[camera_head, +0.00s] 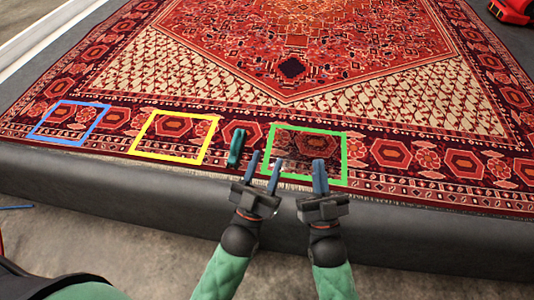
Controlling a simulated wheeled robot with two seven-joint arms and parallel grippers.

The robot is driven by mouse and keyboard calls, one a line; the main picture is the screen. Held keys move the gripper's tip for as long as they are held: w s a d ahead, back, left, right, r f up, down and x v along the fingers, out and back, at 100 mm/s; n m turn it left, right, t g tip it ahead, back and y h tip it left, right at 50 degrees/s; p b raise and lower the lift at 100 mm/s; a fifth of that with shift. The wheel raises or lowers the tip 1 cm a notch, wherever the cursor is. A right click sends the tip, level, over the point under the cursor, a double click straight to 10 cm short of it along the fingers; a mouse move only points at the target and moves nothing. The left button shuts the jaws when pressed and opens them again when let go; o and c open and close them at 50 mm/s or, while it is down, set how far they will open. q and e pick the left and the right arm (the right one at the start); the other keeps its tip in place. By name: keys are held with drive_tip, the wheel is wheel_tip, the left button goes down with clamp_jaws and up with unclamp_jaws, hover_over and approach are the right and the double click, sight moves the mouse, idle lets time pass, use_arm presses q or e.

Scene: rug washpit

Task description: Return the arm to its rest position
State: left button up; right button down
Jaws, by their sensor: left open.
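My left gripper (266,157) is open and empty, with its two blue fingers apart. It is over the rug's near edge, at the lower left corner of the green square outline (346,160). My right gripper (319,162) is just to its right, in front of the lower right part of the green outline. Its fingers lie close together and nothing shows between them. Both green-sleeved forearms reach up from the bottom of the view.
A patterned red rug (290,60) covers a raised grey platform (130,188). Blue (40,119) and yellow (140,131) outlines lie to the left on its border. A dark green object (236,148) lies between yellow and green. A red object (512,10) is at upper right.

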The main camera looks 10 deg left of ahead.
use_arm(q)
drive_tip(key=s+a+f+g+y+p, duration=0.3)
drive_tip(key=a+f+g+y+p, duration=0.15)
drive_tip(key=g+p, duration=1.15)
use_arm(e)
drive_tip(key=s+d+f+g+h, duration=0.3)
drive_tip(key=d+f+g+h, duration=0.15)
drive_tip(key=g, duration=1.05)
use_arm(q)
drive_tip(key=s+a+r+g+y+p, duration=0.1)
drive_tip(key=s+a+g+p, duration=0.2)
drive_tip(key=s+g+p, duration=0.4)
drive_tip(key=s+p, duration=0.1)
drive_tip(key=s, duration=0.4)
drive_tip(key=shift+s+a, duration=0.15)
drive_tip(key=shift+s, duration=0.15)
use_arm(e)
drive_tip(key=s+d+r+g+h, duration=0.1)
drive_tip(key=s+d+g, duration=0.2)
drive_tip(key=s+g, duration=0.5)
drive_tip(key=s, duration=0.4)
drive_tip(key=shift+s+d, duration=0.15)
drive_tip(key=shift+s, duration=0.15)
use_arm(q)
drive_tip(key=shift+y, duration=0.25)
use_arm(e)
drive_tip(key=shift+h, duration=0.25)
